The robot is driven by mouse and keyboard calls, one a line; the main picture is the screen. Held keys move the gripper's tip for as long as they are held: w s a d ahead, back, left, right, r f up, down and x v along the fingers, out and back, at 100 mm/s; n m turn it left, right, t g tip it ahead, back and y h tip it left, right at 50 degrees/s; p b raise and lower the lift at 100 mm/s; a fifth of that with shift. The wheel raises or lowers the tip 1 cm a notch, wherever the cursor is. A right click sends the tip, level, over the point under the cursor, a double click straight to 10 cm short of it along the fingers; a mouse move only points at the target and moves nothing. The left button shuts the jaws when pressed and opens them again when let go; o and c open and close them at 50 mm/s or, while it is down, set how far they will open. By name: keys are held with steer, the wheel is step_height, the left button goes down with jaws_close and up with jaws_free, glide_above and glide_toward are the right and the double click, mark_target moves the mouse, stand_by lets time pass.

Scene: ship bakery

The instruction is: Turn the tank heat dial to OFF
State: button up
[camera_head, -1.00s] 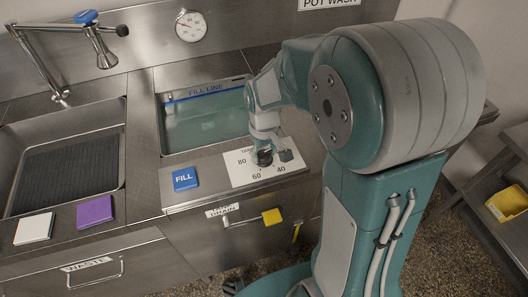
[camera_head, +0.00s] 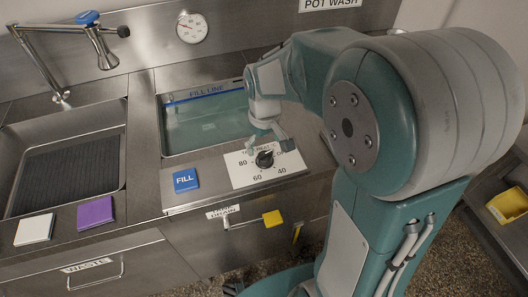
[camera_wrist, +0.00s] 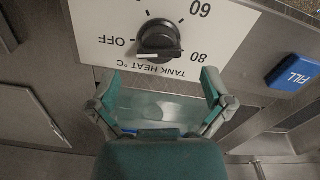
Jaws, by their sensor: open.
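The tank heat dial (camera_head: 265,159) is a black knob on a white plate (camera_head: 240,174) at the front of the water tank. In the wrist view the dial (camera_wrist: 158,38) has a white mark on its handle's left end. That mark points to the left, close to the OFF label (camera_wrist: 118,40) and slightly below it in the picture. My gripper (camera_head: 268,146) is open and empty, just behind the dial on the tank side. In the wrist view my gripper (camera_wrist: 162,84) has its fingers spread below the dial, apart from it. In the head view the gripper partly hides the plate's back edge.
A blue FILL button (camera_head: 185,179) is left of the plate. The water tank (camera_head: 205,122) lies behind it. A yellow drain handle (camera_head: 271,217) sticks out below the counter edge. White (camera_head: 34,229) and purple (camera_head: 95,212) pads lie by the sink. A faucet (camera_head: 100,45) stands at left.

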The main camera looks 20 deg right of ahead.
mark_target(264, 154)
step_height(264, 154, up, 8)
stand_by(0.6)
steer(key=s+r+m+t, duration=0.3)
steer(key=s+r+t, duration=0.1)
steer(key=s, duration=1.1)
steer(key=shift+s+t, duration=0.25)
steer(key=shift+t, duration=0.55)
